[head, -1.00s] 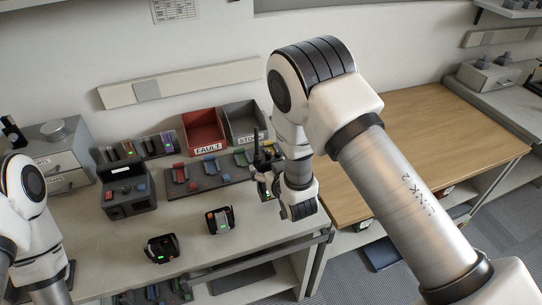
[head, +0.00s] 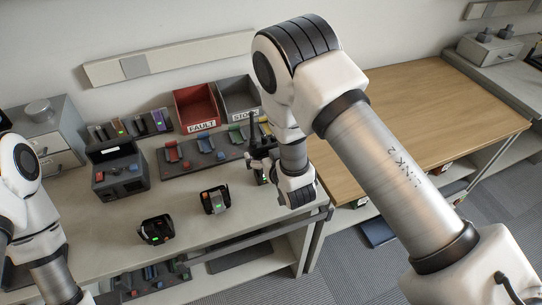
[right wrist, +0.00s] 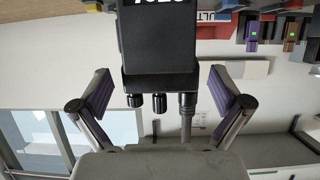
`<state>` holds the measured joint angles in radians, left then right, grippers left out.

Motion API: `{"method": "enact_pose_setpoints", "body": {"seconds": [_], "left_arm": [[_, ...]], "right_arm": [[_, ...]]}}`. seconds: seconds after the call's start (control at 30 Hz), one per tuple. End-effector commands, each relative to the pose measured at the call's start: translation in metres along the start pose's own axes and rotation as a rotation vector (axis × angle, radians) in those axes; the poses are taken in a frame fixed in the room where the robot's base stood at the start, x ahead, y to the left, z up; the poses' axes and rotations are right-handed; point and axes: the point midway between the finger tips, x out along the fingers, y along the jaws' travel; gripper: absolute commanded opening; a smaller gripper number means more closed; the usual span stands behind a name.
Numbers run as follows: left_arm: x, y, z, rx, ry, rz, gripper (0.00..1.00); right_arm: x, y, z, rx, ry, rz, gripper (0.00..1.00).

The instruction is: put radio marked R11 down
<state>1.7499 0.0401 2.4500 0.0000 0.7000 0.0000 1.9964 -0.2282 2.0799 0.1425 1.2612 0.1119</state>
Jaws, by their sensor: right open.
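My right gripper (head: 260,163) is at the right end of the white workbench, beside a dark radio (head: 263,175) with a tall antenna. In the right wrist view, the black radio (right wrist: 158,45) shows its knobs and antenna. A white marking on it is cut off at the top edge, so R11 cannot be read. The padded fingers of the right gripper (right wrist: 160,86) stand open on either side of the radio, with gaps to it. The radio's lower part is partly hidden in the head view. My left arm shows at the left edge, but its gripper is not visible.
A red FAULT bin (head: 194,110) and grey STOCK bin (head: 240,97) stand behind a tool strip (head: 205,158). Two dark devices with lights, one in front (head: 156,229) and one further right (head: 214,199), sit on the bench (head: 110,240). The wooden table (head: 410,125) is clear.

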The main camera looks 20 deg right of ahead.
Motion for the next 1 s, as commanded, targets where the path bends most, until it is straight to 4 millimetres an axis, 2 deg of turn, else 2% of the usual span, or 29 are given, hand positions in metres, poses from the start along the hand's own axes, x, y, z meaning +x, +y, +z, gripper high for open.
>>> {"method": "enact_pose_setpoints", "body": {"seconds": [0.2, 0.4, 0.53, 0.73, 0.77, 0.87, 0.9, 0.97, 1.0], "left_arm": [[-0.025, 0.000, 0.000, 0.000, 0.000, 0.000, 0.40], [-0.038, 0.000, 0.000, 0.000, 0.000, 0.000, 0.40], [-0.040, 0.000, 0.000, 0.000, 0.000, 0.000, 0.40], [-0.039, 0.000, 0.000, 0.000, 0.000, 0.000, 0.40], [-0.039, 0.000, 0.000, 0.000, 0.000, 0.000, 0.40], [-0.039, 0.000, 0.000, 0.000, 0.000, 0.000, 0.40], [-0.039, 0.000, 0.000, 0.000, 0.000, 0.000, 0.40], [-0.039, 0.000, 0.000, 0.000, 0.000, 0.000, 0.40], [-0.039, 0.000, 0.000, 0.000, 0.000, 0.000, 0.40]], "right_arm": [[-0.051, 0.000, -0.005, -0.003, -0.005, -0.001, 1.00], [-0.097, 0.000, -0.003, -0.002, -0.004, -0.001, 1.00], [-0.111, 0.000, -0.001, -0.001, -0.002, 0.000, 1.00], [-0.114, 0.002, 0.003, 0.001, -0.013, 0.003, 1.00], [-0.114, 0.004, 0.009, 0.003, -0.036, 0.009, 1.00], [-0.124, 0.022, 0.058, 0.012, -0.231, 0.047, 1.00], [-0.135, 0.032, 0.088, 0.017, -0.354, 0.063, 1.00], [-0.159, 0.044, 0.136, 0.027, -0.561, 0.079, 1.00], [-0.180, 0.050, 0.165, 0.034, -0.697, 0.082, 1.00]]}}
